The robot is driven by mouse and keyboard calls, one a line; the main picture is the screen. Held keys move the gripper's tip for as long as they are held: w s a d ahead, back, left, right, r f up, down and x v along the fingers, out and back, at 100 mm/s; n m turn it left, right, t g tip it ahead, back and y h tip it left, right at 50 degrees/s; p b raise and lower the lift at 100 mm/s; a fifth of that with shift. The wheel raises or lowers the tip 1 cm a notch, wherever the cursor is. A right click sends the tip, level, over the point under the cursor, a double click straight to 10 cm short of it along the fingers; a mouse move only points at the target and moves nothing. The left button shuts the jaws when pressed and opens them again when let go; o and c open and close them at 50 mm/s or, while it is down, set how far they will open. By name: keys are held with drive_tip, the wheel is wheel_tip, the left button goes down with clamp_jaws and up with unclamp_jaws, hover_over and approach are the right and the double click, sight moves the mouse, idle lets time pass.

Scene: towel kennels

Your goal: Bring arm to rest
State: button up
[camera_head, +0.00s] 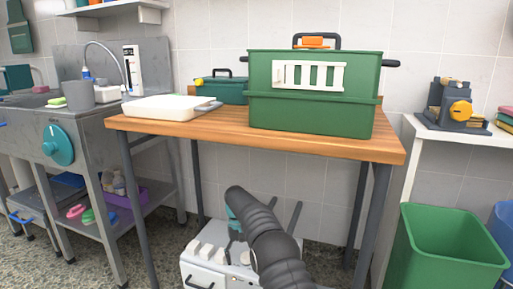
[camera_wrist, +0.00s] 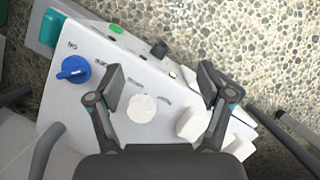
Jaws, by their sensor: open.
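My arm (camera_head: 272,245) shows as dark ribbed links at the bottom middle of the head view, below and in front of the wooden table. It is bent, with its upper bend below the tabletop level. My gripper (camera_wrist: 162,80) is open in the wrist view, its two dark fingers spread wide apart. It points downward and no object is held between the fingers. In the head view the gripper is largely hidden behind the arm links.
The wooden table (camera_head: 285,137) carries a large green toolbox (camera_head: 312,115), a smaller green box (camera_head: 222,90) and a white tray-like object (camera_head: 165,107). A metal sink bench (camera_head: 95,130) stands left. A green bin (camera_head: 445,250) stands right. Pebbled floor (camera_wrist: 245,45) shows below.

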drive_tip(key=s+d+r+m+t+p, duration=0.1)
drive_tip(key=s+d+r+t, duration=0.2)
drive_tip(key=s+d+r, duration=0.4)
drive_tip(key=s+d+r+m+t+p, duration=0.1)
drive_tip(key=s+d+r+t, duration=0.2)
drive_tip(key=s, duration=1.9)
drive_tip(key=s+d+r+m+t+y+p, duration=0.1)
drive_tip(key=s+d+r+t, duration=0.2)
drive_tip(key=s+d+r, duration=0.8)
drive_tip(key=v, duration=0.9)
drive_tip(key=shift+w+r, duration=0.25)
drive_tip(key=shift+w, duration=0.15)
drive_tip(key=shift+d, duration=0.1)
